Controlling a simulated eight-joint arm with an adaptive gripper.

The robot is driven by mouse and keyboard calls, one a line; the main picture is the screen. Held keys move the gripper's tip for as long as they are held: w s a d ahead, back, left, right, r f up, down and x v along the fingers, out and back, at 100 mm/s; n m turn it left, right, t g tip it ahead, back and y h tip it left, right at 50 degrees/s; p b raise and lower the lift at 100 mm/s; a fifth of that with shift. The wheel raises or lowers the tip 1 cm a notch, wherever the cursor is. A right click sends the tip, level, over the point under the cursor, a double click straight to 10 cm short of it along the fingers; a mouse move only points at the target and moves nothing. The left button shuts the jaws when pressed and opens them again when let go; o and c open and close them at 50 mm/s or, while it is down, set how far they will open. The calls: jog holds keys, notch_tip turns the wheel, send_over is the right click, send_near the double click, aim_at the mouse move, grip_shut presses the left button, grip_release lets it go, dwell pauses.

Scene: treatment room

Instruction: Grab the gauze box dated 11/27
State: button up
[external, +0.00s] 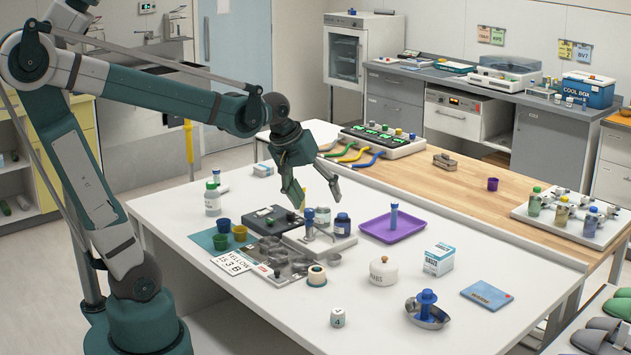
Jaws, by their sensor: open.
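A white and blue box with large lettering that seems to read GAUZE (439,259) stands upright on the right part of the white table (480,300). Its date is too small to read. My gripper (318,198) is open and empty, pointing down above the middle of the table. It is over the black device and small bottles, to the left of the gauze box and well apart from it.
A purple tray (412,228) with a blue tube lies between my gripper and the gauze box. A white lidded jar (383,271), a metal dish (428,315) and a blue booklet (487,295) surround the box. A dark blue bottle (342,225) stands below my gripper.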

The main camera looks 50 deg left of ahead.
jog(key=w+d+r+n+g+p, duration=0.1)
jog(key=w+d+n+p, duration=0.25)
jog(key=w, duration=0.55)
jog(key=n+g+p, duration=0.4)
jog(key=n+p, duration=0.5)
send_over(440, 248)
jog(key=a, duration=0.1)
jog(key=shift+h, duration=0.3)
jog(key=f, duration=1.2)
jog(key=shift+s+a+f, duration=0.2)
jog(key=shift+s+f, duration=0.1)
jog(key=shift+f, duration=0.1)
jog(key=shift+w+d+f, duration=0.25)
jog(key=shift+d+f, duration=0.15)
jog(key=shift+f, duration=0.3)
jog(key=shift+f, duration=0.1)
jog(key=shift+d+f, duration=0.15)
jog(key=shift+f, duration=1)
jog(key=shift+f, duration=0.15)
